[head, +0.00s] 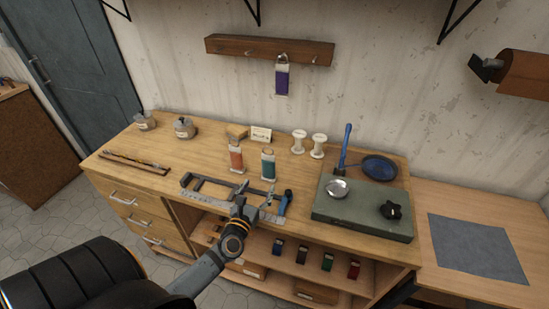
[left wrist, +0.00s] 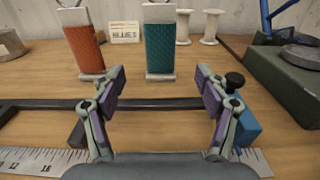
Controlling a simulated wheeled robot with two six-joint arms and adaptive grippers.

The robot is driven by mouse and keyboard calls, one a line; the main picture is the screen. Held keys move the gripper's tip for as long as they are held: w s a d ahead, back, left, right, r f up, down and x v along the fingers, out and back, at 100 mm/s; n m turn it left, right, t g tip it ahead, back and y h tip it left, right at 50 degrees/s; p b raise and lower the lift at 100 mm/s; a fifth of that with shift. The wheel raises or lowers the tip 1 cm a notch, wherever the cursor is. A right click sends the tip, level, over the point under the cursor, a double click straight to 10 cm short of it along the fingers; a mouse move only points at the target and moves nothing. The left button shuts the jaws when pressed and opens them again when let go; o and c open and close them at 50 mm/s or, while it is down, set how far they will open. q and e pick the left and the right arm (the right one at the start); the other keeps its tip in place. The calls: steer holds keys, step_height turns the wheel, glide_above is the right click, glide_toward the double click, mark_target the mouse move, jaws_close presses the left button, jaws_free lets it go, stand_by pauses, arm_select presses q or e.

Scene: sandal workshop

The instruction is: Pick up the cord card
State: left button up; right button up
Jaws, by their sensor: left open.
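A teal cord card (head: 267,164) stands upright on the bench, and an orange cord card (head: 236,158) stands to its left. In the left wrist view the teal card (left wrist: 159,42) is straight ahead, beyond and between the fingertips, and the orange card (left wrist: 84,46) is left of the left finger. A purple cord card (head: 282,79) hangs from the wall rack. My left gripper (left wrist: 160,85) is open and empty, short of the teal card and above the bench's front part. It also shows in the head view (head: 257,198). My right gripper is not in view.
A dark frame (head: 215,184) with a blue handle (left wrist: 247,128) and a ruler (left wrist: 32,161) lie beneath my left gripper. A small label reading "BLUES" (left wrist: 124,33) and white spools (head: 318,146) stand behind. A green slab (head: 362,212) is at right. Small colored cards (head: 327,262) sit below.

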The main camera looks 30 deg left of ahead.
mark_target(267, 169)
arm_select(q)
steer(key=shift+w+a, duration=0.1)
steer(key=shift+w, duration=0.15)
steer(key=shift+w+a+r+p, duration=0.2)
steer(key=shift+w+r+p, duration=0.25)
steer(key=shift+w, duration=0.4)
steer(key=shift+x, duration=1.25)
steer(key=shift+w+f, duration=0.25)
steer(key=shift+f, duration=0.1)
steer(key=shift+w+a+r, duration=0.2)
steer(key=shift+w, duration=0.4)
steer(key=x, duration=0.3)
steer(key=shift+w+f, duration=0.1)
steer(key=shift+w, duration=0.2)
steer(key=shift+w+a+f, duration=0.1)
steer(key=shift+w, duration=0.1)
steer(key=shift+s, duration=0.1)
steer(key=shift+c, duration=0.3)
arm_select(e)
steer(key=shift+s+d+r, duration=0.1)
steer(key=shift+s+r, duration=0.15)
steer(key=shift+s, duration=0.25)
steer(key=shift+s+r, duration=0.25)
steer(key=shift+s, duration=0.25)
